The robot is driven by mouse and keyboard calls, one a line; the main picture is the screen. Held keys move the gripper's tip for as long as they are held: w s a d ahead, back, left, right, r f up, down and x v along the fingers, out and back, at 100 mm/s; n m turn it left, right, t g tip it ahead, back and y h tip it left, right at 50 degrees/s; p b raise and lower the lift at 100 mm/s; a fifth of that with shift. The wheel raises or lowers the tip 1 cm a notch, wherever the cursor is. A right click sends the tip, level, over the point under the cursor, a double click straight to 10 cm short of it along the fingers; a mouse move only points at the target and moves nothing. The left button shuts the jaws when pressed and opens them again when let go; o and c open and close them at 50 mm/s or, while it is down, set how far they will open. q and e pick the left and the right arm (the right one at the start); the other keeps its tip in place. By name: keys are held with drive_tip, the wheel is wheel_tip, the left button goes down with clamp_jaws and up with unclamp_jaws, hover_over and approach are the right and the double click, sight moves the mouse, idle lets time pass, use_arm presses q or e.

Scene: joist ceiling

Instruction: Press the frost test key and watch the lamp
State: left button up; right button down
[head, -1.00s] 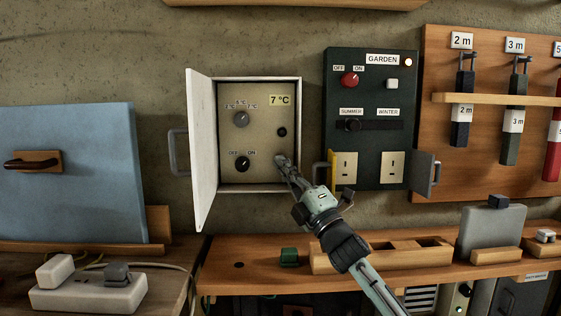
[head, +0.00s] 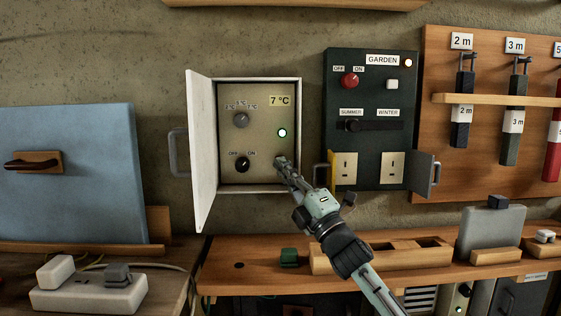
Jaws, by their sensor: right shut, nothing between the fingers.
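The open wall cabinet (head: 259,192) has a beige panel with a 7 °C label (head: 280,100). A round lamp (head: 282,132) on the panel's right side glows pale green-white. My right gripper (head: 281,162) is shut and empty. Its fingertips are at the lower right of the panel, below the lamp. No key shows there; the fingertips cover that part, and I cannot tell whether they touch the panel. A grey dial (head: 241,120) and a black OFF/ON knob (head: 242,164) are left of the fingertips. My left gripper is not in view.
The white cabinet door (head: 202,150) stands open at the left. The dark GARDEN box (head: 371,98) is close on the right, its small doors open below.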

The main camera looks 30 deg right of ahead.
drive_tip(key=s+a, duration=0.2)
drive_tip(key=s, duration=0.1)
drive_tip(key=s+a, duration=0.1)
drive_tip(key=s, duration=0.1)
drive_tip(key=shift+p, duration=0.4)
idle(0.8)
